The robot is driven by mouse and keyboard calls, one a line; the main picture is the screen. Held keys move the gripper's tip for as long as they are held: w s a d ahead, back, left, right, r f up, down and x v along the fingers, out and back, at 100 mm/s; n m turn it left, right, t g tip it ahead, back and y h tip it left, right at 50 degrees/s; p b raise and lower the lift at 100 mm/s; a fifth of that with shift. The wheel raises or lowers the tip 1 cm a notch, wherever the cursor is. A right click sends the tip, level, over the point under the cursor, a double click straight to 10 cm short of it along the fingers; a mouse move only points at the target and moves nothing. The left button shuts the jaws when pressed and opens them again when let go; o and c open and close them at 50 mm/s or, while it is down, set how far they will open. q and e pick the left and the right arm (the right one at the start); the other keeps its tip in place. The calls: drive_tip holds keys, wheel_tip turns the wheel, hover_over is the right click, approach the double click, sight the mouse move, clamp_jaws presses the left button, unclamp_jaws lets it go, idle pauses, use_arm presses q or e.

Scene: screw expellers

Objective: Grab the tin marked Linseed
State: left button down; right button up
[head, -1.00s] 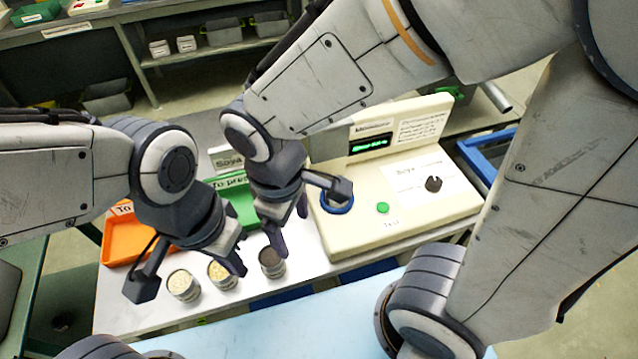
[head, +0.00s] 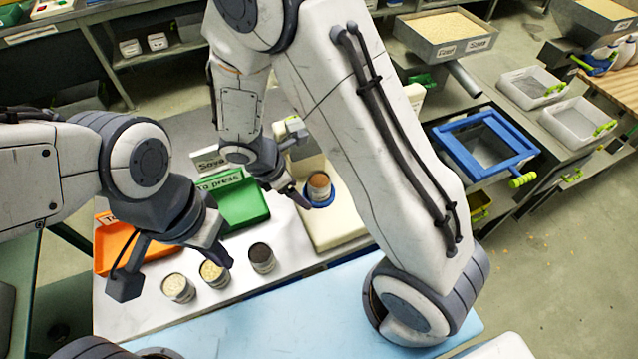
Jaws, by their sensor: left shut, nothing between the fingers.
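Three small open tins stand in a row on the light bench top: one with pale contents (head: 178,288), one with yellowish contents (head: 213,273) and one with dark contents (head: 261,258). A fourth tin, with brown contents (head: 319,187), is at the blue ring of the cream tester. No writing on any tin can be read, so I cannot tell which is Linseed. My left gripper (head: 223,256) is shut and empty, just above and behind the yellowish tin. My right gripper (head: 300,196) is just left of the brown tin; its fingers are partly hidden and its grip is unclear.
An orange tray (head: 108,262) and a green tray marked "To press" (head: 243,203) lie behind the tins, with a "Soya" sign (head: 208,161). My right arm covers much of the cream tester (head: 335,228). A blue frame (head: 482,128) stands at the right.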

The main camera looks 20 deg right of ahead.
sight(316, 180)
drive_tip(key=d, duration=0.5)
drive_tip(key=shift+w+d+f+p, duration=0.3)
drive_tip(key=shift+d+f, duration=0.05)
drive_tip(key=shift+w+f, duration=0.1)
drive_tip(key=shift+f, duration=0.1)
drive_tip(key=c, duration=1.3)
drive_tip(key=shift+r, duration=0.1)
